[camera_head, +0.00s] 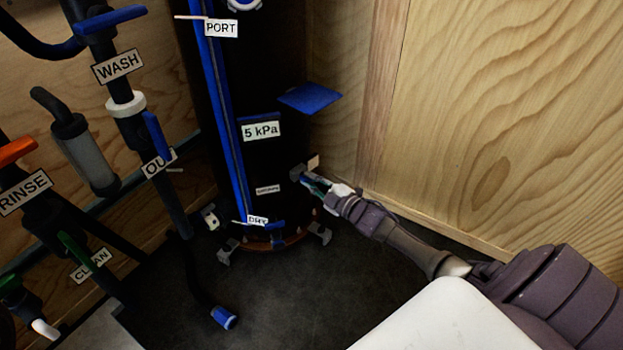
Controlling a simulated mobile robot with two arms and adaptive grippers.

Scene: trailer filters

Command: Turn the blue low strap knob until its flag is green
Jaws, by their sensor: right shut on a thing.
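The dark upright filter vessel (285,150) stands in the corner with a blue stripe down its left side. My right gripper (311,182) reaches in from the lower right to the vessel's low right side. It is shut on a small blue part there, which appears to be the low strap knob (305,179); the fingers hide most of it. A grey bracket (297,171) sits just left of the fingertips. A small pale tab (313,162) stands just above them. I cannot make out a green flag for certain. My left gripper is not in view.
A blue plate (309,97) juts from the vessel above my gripper. The wooden wall (500,110) is close on the right. Pipes with blue, orange and green handles stand at left. A blue-ended hose (223,317) lies on the open dark floor.

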